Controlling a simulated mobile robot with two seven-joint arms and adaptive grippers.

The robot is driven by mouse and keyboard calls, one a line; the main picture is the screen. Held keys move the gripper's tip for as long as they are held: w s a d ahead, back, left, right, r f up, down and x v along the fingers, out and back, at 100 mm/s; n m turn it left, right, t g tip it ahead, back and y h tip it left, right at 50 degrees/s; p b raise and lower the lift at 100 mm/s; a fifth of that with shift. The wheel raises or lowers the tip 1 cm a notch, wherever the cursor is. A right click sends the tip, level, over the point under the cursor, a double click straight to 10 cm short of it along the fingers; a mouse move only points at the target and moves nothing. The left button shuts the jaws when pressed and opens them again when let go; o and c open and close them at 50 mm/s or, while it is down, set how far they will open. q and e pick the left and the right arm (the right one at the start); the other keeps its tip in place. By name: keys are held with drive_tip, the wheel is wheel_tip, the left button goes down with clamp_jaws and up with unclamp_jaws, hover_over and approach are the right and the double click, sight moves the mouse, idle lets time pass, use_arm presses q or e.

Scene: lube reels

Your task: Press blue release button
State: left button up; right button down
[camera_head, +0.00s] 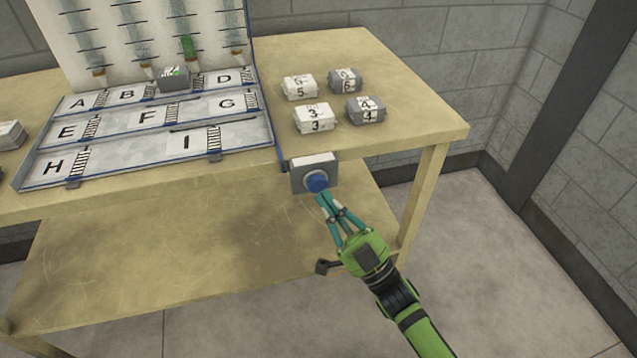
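The blue release button (317,181) is a round blue cap on a grey box (299,177) fixed to the front edge of the table. My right gripper (322,197) comes in from the lower right on a green arm. Its teal fingers converge, and the tips are right at the lower edge of the button. I cannot tell whether they touch it. The fingers look closed together with nothing between them. My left gripper is not in view.
The wooden table (415,90) holds a lettered board (150,150) at left, with a grey block (173,79) on it. Several numbered blocks (313,119) sit right of the board. A lower shelf (190,260) is bare. Open floor (520,270) lies at right.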

use_arm(q)
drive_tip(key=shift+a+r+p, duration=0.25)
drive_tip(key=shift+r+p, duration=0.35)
drive_tip(key=shift+p, duration=0.05)
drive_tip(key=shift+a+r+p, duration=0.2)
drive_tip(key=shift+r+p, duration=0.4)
use_arm(e)
drive_tip(key=s, duration=0.1)
drive_tip(key=s+d, duration=0.1)
drive_tip(key=s, duration=0.2)
drive_tip(key=shift+s+d, duration=0.25)
drive_tip(key=shift+s, duration=0.15)
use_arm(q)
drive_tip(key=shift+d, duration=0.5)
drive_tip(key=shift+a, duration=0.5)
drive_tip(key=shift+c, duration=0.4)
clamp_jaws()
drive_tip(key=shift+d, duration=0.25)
